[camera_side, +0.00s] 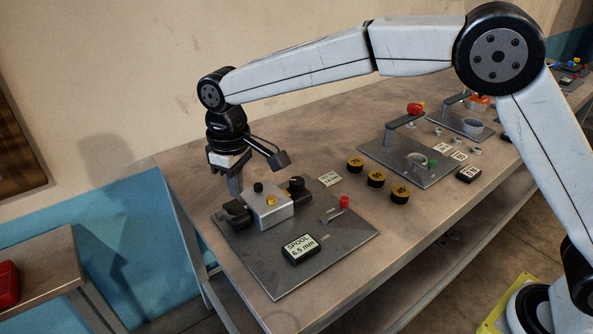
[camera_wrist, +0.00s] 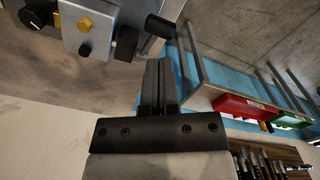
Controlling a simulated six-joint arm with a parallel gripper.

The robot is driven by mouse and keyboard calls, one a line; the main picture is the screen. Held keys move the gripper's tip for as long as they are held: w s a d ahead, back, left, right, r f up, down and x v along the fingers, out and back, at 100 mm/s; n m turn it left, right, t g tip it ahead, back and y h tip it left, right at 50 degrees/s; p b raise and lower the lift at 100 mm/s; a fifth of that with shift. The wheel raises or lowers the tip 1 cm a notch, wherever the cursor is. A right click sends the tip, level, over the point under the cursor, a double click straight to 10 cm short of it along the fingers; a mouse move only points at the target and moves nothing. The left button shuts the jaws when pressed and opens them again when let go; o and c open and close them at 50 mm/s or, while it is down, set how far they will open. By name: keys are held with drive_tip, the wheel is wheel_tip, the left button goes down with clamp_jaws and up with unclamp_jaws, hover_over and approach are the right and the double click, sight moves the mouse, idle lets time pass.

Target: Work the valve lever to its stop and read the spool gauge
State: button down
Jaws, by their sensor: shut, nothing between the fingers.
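The silver valve block (camera_side: 268,208) sits on a dark metal plate (camera_side: 297,275). It has a brass knob, a black knob on top and black parts at both ends. The spool gauge (camera_side: 300,248) on the plate reads "SPOOL 6.5 mm". In the wrist view, a black grip (camera_wrist: 161,26) sticks out beyond the block's (camera_wrist: 92,27) black end piece; it looks like the lever handle. My gripper (camera_side: 236,190) points down at the block's back left end, shut and empty. In the wrist view its fingertips (camera_wrist: 159,66) appear close to the grip; contact cannot be told.
A red knob (camera_side: 344,202) stands at the plate's right. Several black-and-yellow round pieces (camera_side: 376,179) lie on the bench, near a second plate with a red-knobbed arm (camera_side: 404,121). A small label card (camera_side: 330,179) lies behind the valve plate. The bench's left edge is close by.

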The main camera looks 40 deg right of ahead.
drive_tip(key=shift+r, duration=0.15)
drive_tip(key=shift+r, duration=1.9)
drive_tip(key=s+d+f+m+t, duration=0.1)
drive_tip(key=s+d+f+m, duration=0.15)
drive_tip(key=d, duration=0.55)
drive_tip(key=s+d+f+m, duration=0.1)
drive_tip(key=s+d+f, duration=0.3)
drive_tip(key=d, duration=0.4)
drive_tip(key=s+d+f+m, duration=0.1)
drive_tip(key=s+d+f, duration=0.1)
drive_tip(key=s+d, duration=0.2)
drive_tip(key=s+d+f+m+t, duration=0.1)
drive_tip(key=s+d+f, duration=0.2)
drive_tip(key=s, duration=0.6)
drive_tip(key=shift+s+d+f+t, duration=0.3)
drive_tip(key=shift+d, duration=0.95)
